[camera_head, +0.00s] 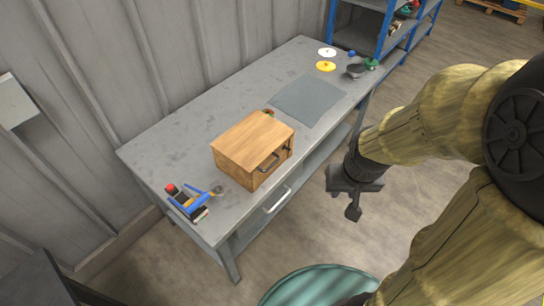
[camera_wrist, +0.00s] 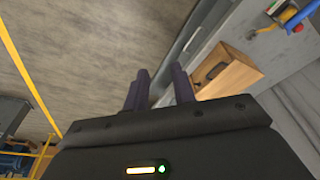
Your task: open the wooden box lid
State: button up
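The wooden box (camera_head: 238,142) sits near the front edge of the grey workbench, with a flat, light-brown top. A dark bar handle (camera_head: 268,162) is on its front face, and the box looks shut. In the wrist view the box (camera_wrist: 232,78) shows at the upper right, beyond my right finger, with its dark handle (camera_wrist: 211,71). My gripper (camera_head: 354,208) hangs in front of the bench, to the right of the box and apart from it. In the wrist view my gripper (camera_wrist: 160,88) has its two purple fingers apart, with nothing between them.
The workbench (camera_head: 180,149) has a drawer handle (camera_head: 277,199) below the box. Blue-handled tools (camera_head: 195,199) lie left of the box. A teal round object (camera_head: 312,286) stands on the floor in front.

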aim_at(272, 164)
dwell(0.3)
jog(key=w+d+f+n+t+y+b, duration=0.15)
jog(key=w+f+n+t+b, duration=0.25)
jog(key=w+f+n+b, duration=0.85)
jog(key=w+a+f+n+t+y+b, duration=0.3)
jog(key=f+n+y+b, duration=0.7)
jog(key=n, duration=0.6)
jog(key=w+a, duration=0.1)
jog(key=a, duration=0.1)
jog(key=shift+a+y, duration=0.35)
jog(key=shift+w, duration=0.1)
jog(key=x, duration=1.7)
jog(key=shift+a+f+p, duration=0.1)
jog(key=shift+a+p, duration=0.1)
jog(key=shift+p, duration=0.1)
